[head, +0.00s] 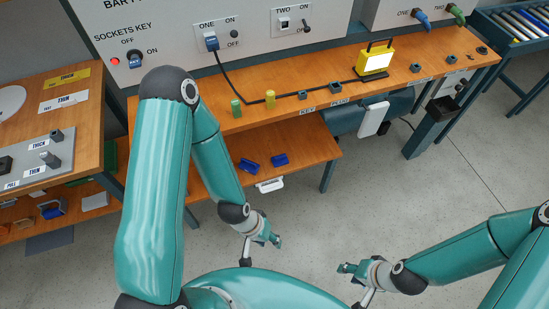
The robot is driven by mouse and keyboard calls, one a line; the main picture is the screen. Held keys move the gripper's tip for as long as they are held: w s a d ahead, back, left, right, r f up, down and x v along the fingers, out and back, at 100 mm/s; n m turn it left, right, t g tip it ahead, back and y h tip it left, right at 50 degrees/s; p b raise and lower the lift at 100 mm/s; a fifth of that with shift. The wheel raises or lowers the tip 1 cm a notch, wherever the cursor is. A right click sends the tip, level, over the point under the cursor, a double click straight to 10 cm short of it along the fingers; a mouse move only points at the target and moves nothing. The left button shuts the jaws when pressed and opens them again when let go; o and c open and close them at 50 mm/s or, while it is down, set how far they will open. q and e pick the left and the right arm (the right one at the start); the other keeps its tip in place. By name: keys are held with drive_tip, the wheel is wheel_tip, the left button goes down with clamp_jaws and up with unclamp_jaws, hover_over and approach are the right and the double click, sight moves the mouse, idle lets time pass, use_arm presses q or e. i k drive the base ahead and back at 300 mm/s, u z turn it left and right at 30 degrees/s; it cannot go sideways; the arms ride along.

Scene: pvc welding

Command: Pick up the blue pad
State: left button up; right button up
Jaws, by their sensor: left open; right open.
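Two small dark blue blocks (249,165) lie on the lower wooden shelf (312,152), the second blue block (280,159) just right of the first. I cannot tell for sure which of them is the blue pad. My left gripper (274,240) is open and empty, over the floor in front of the shelf and apart from the blocks. My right gripper (345,268) is open and empty, farther right and nearer to me, also over the floor.
Above the shelf, the workbench (330,75) carries a yellow lamp (375,60), a green cylinder (236,108) and a yellow cylinder (270,99). A white-handled object (270,185) sits at the shelf's front edge. A side table (85,120) stands left. The floor between is clear.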

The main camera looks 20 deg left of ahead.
sight(280, 160)
drive_tip(key=u, duration=0.4)
drive_tip(key=i, duration=1)
drive_tip(key=z, duration=0.15)
